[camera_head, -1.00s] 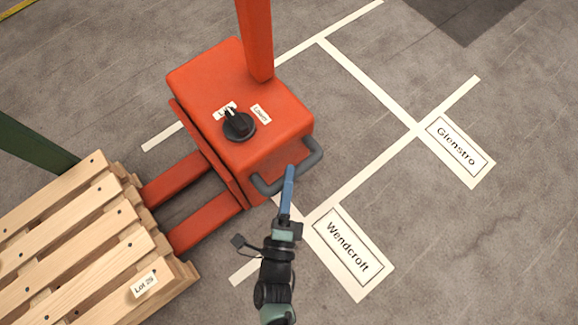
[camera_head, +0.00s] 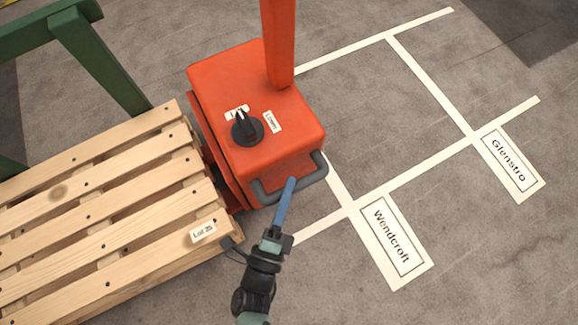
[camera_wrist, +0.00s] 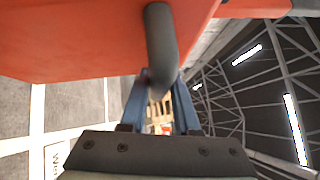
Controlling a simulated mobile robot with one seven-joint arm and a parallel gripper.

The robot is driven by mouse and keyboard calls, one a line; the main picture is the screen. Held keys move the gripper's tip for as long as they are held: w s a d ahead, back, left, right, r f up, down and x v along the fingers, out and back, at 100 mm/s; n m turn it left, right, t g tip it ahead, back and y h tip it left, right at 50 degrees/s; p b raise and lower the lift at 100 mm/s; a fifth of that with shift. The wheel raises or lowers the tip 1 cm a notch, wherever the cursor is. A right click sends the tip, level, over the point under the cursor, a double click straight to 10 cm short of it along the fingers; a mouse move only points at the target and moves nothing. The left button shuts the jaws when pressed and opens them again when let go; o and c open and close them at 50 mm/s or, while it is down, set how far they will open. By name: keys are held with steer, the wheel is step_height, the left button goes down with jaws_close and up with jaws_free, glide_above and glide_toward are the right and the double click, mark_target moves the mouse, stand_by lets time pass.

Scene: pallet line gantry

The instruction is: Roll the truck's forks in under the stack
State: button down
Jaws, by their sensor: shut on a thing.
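The orange truck (camera_head: 262,115) stands at the middle of the head view, with a black knob (camera_head: 246,128) on its top and a dark grey handle (camera_head: 318,172) on its near side. My gripper (camera_head: 288,186) is shut on the handle; the wrist view shows the handle (camera_wrist: 160,45) between the blue fingers. The stack's wooden pallet (camera_head: 100,200), tagged "Lot 26" (camera_head: 203,232), lies at the left, close up against the truck's body. The truck's forks are hidden under the pallet's slats.
Floor signs read "Wendcroft" (camera_head: 393,240) and "Glenstro" (camera_head: 510,165), beside white floor lines (camera_head: 430,80). A green frame (camera_head: 95,60) stands behind the pallet at upper left. The floor at the right is clear.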

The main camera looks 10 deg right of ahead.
steer(key=shift+w+a+r, duration=0.15)
steer(key=shift+w+a, duration=0.1)
steer(key=shift+a, duration=0.25)
steer(key=c, duration=0.8)
jaws_free()
steer(key=shift+o, duration=0.7)
steer(key=shift+s, duration=0.1)
steer(key=shift+d, duration=0.15)
steer(key=shift+s, duration=0.1)
steer(key=p+v, duration=0.2)
steer(key=v, duration=1.1)
steer(key=shift+p, duration=0.3)
steer(key=shift+d, duration=0.1)
